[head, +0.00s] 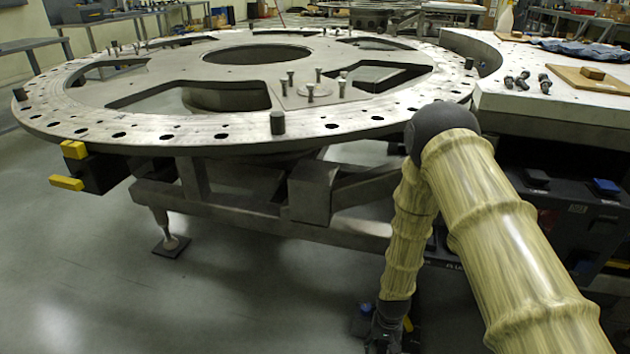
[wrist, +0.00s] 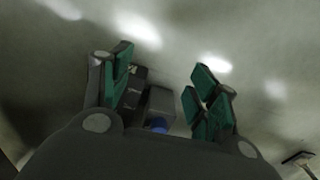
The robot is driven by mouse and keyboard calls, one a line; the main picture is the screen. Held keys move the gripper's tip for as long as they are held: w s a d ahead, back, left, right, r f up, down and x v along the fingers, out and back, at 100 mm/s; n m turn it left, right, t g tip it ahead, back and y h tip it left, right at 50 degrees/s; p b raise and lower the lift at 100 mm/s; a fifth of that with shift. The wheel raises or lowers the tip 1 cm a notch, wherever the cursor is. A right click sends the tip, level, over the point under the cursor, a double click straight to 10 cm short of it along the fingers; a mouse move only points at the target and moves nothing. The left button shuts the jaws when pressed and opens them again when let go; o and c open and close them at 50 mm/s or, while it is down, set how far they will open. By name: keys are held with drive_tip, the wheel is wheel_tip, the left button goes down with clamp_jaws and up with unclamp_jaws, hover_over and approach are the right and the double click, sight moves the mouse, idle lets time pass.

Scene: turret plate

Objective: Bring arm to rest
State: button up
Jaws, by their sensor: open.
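My arm, in a tan patterned sleeve, comes in from the lower right of the head view, bends at a dark elbow in front of the turret plate, and hangs down. My gripper (wrist: 166,92) shows in the wrist view with its green finger pads spread apart. In the head view the gripper end is low at the bottom edge and partly cut off. The turret plate (head: 165,122) is a large grey ring with holes and cut-outs on a steel frame.
Several bolts stand on the plate's near right part. The white table (head: 548,103) at right bears loose dark bolts (head: 517,81) and a wooden board (head: 598,80). Dark cases (head: 590,222) stand under it. A black and yellow block (head: 100,172) hangs at the plate's left edge. Floor at lower left is clear.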

drive_tip(key=s+d+r+n, duration=0.1)
drive_tip(key=s+r, duration=0.1)
drive_tip(key=s, duration=1.3)
drive_tip(key=s+d+r+n, duration=0.1)
drive_tip(key=s+d+r, duration=0.1)
drive_tip(key=s, duration=1.4)
wheel_tip(320, 180, up, 27)
drive_tip(key=p, duration=2.8)
drive_tip(key=shift+w+a, duration=0.15)
drive_tip(key=shift+a, duration=0.05)
